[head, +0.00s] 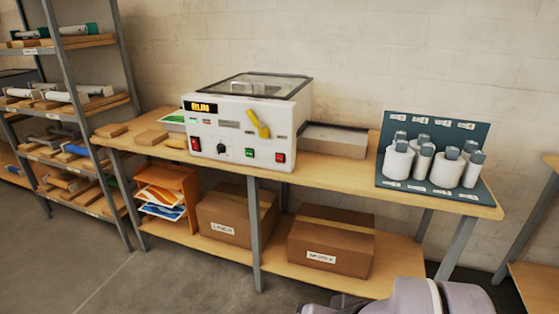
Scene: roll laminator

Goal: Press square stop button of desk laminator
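The desk laminator (240,125) is a white box with a glass top, standing on the wooden workbench (345,168). Its front panel has a display (200,107), a black knob (222,149) and a yellow lever (258,122). A red square button (280,157) is at the panel's lower right, with a green square button (249,154) to its left. The labels are too small to read, so I cannot tell which is stop. My gripper is not in view; only part of my arm shows at the bottom right, apart from the laminator.
A rack with several white cylinders (397,161) stands at the bench's right end. A grey tray (335,140) lies behind the laminator's right side. Wooden blocks (150,137) lie to the left. The floor in front is clear.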

